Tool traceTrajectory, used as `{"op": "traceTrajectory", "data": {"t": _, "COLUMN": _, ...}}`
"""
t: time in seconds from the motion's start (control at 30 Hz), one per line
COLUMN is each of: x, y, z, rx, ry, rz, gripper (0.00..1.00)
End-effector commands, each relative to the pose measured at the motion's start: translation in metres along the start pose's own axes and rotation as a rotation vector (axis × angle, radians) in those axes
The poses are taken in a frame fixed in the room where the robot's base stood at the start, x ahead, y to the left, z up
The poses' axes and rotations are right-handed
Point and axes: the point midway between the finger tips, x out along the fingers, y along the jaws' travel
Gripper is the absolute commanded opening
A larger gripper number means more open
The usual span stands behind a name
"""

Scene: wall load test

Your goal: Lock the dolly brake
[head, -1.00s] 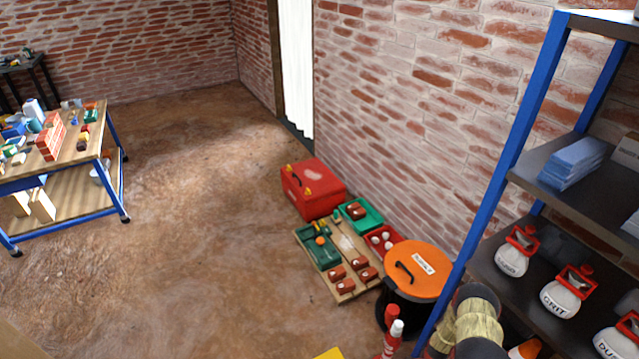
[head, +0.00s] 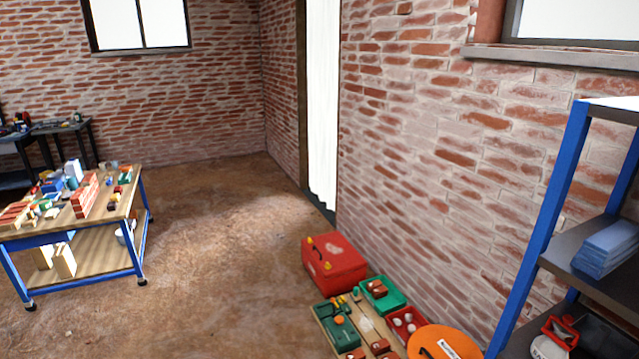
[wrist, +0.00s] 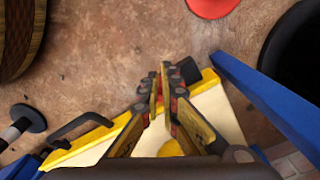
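I cannot pick out a dolly brake with certainty in either view. My gripper (wrist: 160,88) shows in the wrist view, its two yellow-and-black fingers brought together with no object seen between them. Below it is a cream-topped, yellow-edged platform (wrist: 215,105), which may be the dolly; the fingers and wrist hide much of it. A black curved handle-like part (wrist: 80,124) and a dark round-ended part (wrist: 28,118) lie at its left. I cannot tell whether the fingertips touch anything. The gripper is outside the head view.
A blue post (wrist: 270,95) stands close at the gripper's right. A red round thing (wrist: 210,6) lies on the floor. In the head view, a red toolbox (head: 334,263), an orange lid (head: 440,345) and a blue-framed shelf (head: 548,215) line the right wall. Floor is clear left of the toolbox.

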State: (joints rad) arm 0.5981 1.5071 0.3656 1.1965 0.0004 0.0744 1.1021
Motion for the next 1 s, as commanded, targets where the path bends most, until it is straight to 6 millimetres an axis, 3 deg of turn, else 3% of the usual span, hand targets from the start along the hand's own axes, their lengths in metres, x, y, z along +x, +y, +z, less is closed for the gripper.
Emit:
{"op": "traceTrajectory", "data": {"t": 0.47, "x": -0.004, "y": 0.001, "z": 0.005, "rx": 0.003, "ry": 0.002, "rz": -0.004, "gripper": 0.0}}
{"op": "traceTrajectory", "data": {"t": 1.0, "x": -0.058, "y": 0.002, "z": 0.006, "rx": 0.001, "ry": 0.001, "rz": -0.003, "gripper": 0.0}}
